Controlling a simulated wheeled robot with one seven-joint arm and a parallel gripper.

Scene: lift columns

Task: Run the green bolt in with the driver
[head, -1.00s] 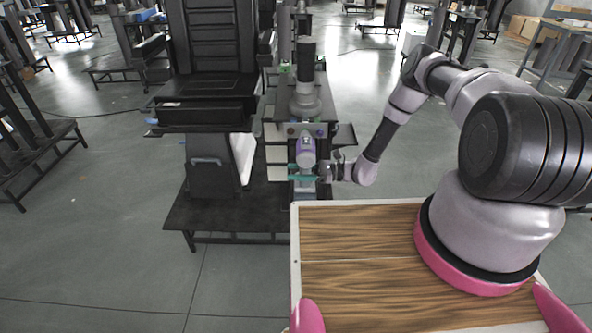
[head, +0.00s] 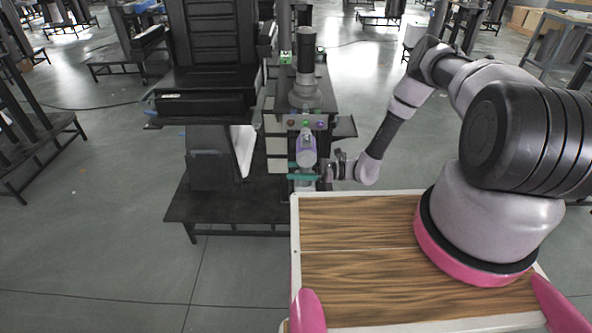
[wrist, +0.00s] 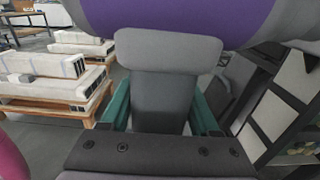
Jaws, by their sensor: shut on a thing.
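My gripper (head: 304,177) has teal fingers and is shut on the grey grip of the driver (head: 306,150), which has a purple and pale body. In the wrist view the fingers (wrist: 165,110) close on both sides of the grey grip (wrist: 168,75), under the driver's purple body (wrist: 180,20). The green bolt (head: 306,123) shows small on the grey block on the column, between a brownish and a purple dot. The driver's far end is just below it in the head view. I cannot tell whether its tip touches the bolt.
A dark column with a black shelf (head: 205,105) stands close at left on a low dark platform (head: 225,207). My wood-topped deck is in front. A small green piece (head: 286,57) sits further back. In the wrist view, pale stacked parts (wrist: 45,75) lie left and a dark frame stands right.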

